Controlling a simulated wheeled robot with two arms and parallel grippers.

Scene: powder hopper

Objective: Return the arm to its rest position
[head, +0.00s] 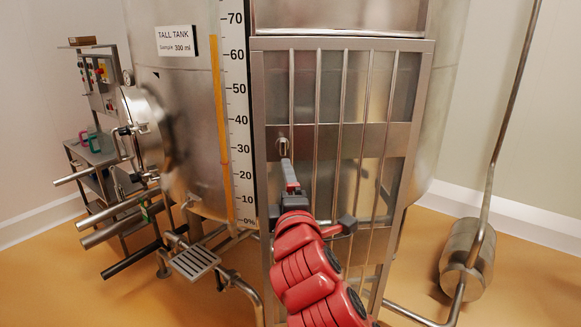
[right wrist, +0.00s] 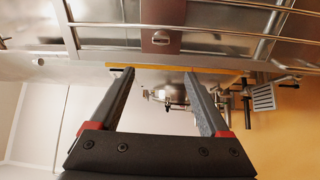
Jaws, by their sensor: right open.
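My right arm, in red segments, comes up from the bottom of the head view. Its right gripper (head: 290,178) is in front of a barred metal panel (head: 360,150), just below a small oval fitting (head: 283,146). In the right wrist view the two dark fingers of this gripper (right wrist: 160,76) stand wide apart with nothing between them. In that view a plate with an oval fitting (right wrist: 162,38) on the panel lies beyond the fingertips, apart from them. My left gripper is not in the head view.
A tall steel tank (head: 190,80) with a percent scale (head: 240,120) stands behind. Left are pipe stubs (head: 120,220), a step plate (head: 195,262) and a control cart (head: 97,80). At right a metal cylinder (head: 467,258) hangs on a bent rod. The floor at lower left is clear.

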